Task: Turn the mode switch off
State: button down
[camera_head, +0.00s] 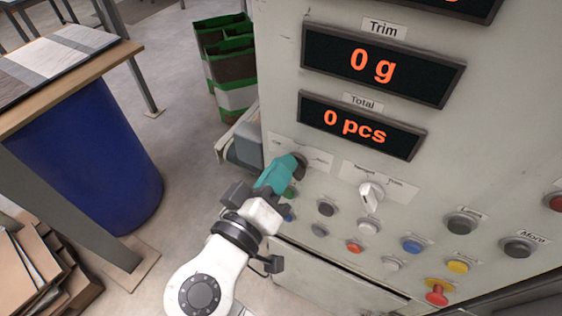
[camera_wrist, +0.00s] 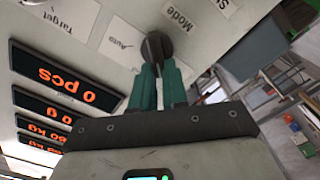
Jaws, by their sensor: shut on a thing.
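The mode switch is a dark rotary knob on the pale control panel (camera_head: 285,60). In the head view the knob (camera_head: 300,163) shows just past my fingertips, mostly hidden by them. In the wrist view the mode switch (camera_wrist: 156,47) sits between labels reading "Mode" and "Auto". My gripper (camera_head: 288,170) has teal fingers and is shut on the knob. The wrist view shows my gripper (camera_wrist: 158,72) with a fingertip at each side of the knob's grip. The label for its other position is only partly readable.
A white selector knob (camera_head: 370,195) is right of the mode switch. Several push buttons, including a blue one (camera_head: 412,245), and a red emergency knob (camera_head: 437,294) lie below. Displays (camera_head: 383,65) are above. A blue barrel (camera_head: 95,170) under a table and green-rimmed crates (camera_head: 228,60) stand left.

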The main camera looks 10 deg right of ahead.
jog(key=shift+a+n+p, duration=0.15)
jog(key=shift+n+p, duration=0.45)
jog(key=shift+n, duration=0.7)
jog(key=shift+f, duration=0.15)
jog(key=c, duration=1.1)
grip_release()
jog(key=shift+c, duration=0.2)
jog(key=b+v, duration=0.2)
jog(key=v, duration=0.8)
jog(key=shift+s+a, duration=0.25)
jog(key=shift+s, duration=0.05)
